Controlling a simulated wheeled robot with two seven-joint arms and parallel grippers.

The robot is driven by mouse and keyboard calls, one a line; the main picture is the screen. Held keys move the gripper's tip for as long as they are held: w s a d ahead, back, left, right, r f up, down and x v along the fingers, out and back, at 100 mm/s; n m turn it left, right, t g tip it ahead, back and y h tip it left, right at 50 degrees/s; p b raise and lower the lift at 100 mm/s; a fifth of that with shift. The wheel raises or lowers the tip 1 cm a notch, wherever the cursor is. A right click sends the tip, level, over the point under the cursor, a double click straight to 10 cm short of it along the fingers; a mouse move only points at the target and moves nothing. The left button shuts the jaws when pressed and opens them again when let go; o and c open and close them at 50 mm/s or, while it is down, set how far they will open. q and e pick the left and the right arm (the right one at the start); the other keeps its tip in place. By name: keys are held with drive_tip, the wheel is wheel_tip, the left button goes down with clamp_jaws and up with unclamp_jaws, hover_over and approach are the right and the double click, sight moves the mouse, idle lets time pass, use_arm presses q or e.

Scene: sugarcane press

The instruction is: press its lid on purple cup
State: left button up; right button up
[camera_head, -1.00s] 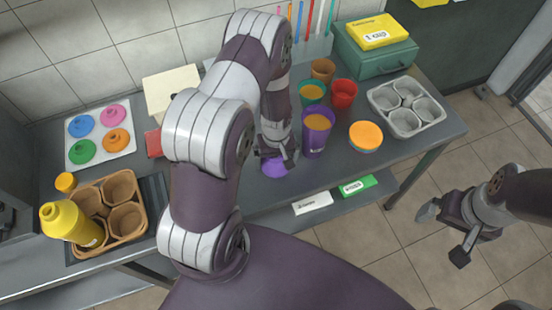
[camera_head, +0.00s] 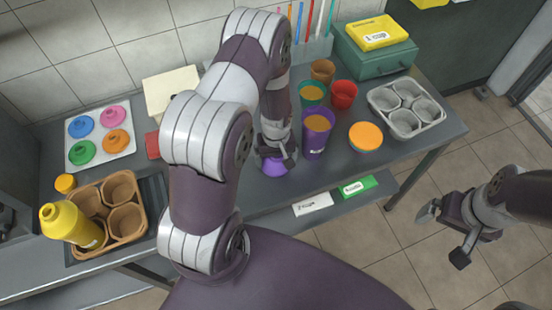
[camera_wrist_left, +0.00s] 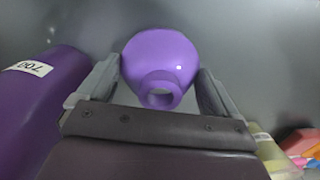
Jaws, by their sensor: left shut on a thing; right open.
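The purple lid (camera_head: 275,169), a dome with a short hollow neck, is at the table's front edge area, left of the purple cup. In the left wrist view the lid (camera_wrist_left: 160,55) sits between the fingers. My left gripper (camera_head: 276,157) is shut on it; whether the lid touches the table is unclear. The tall purple cup (camera_head: 315,142) stands upright with orange contents and an open top. Its labelled side (camera_wrist_left: 40,95) shows at the left of the wrist view. My right gripper (camera_head: 445,232) is open and empty, off the table's right front.
Behind the purple cup are a teal cup (camera_head: 311,95), a red cup (camera_head: 343,97) and a brown cup (camera_head: 322,71). An orange-topped cup (camera_head: 365,138) stands right. A grey cup tray (camera_head: 408,124) is farther right. A white tray (camera_head: 72,150) holds coloured lids at left.

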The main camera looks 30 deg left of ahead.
use_arm(q)
wheel_tip(320, 180, up, 3)
drive_tip(key=shift+w+f, duration=0.1)
drive_tip(key=s+d+r+b, duration=0.1)
drive_tip(key=s+d+r, duration=0.4)
drive_tip(key=d, duration=0.5)
wheel_tip(320, 180, up, 2)
drive_tip(key=shift+s+d+r+b, duration=0.15)
drive_tip(key=shift+s+d+b, duration=0.1)
drive_tip(key=shift+b, duration=0.1)
drive_tip(key=shift+w, duration=0.1)
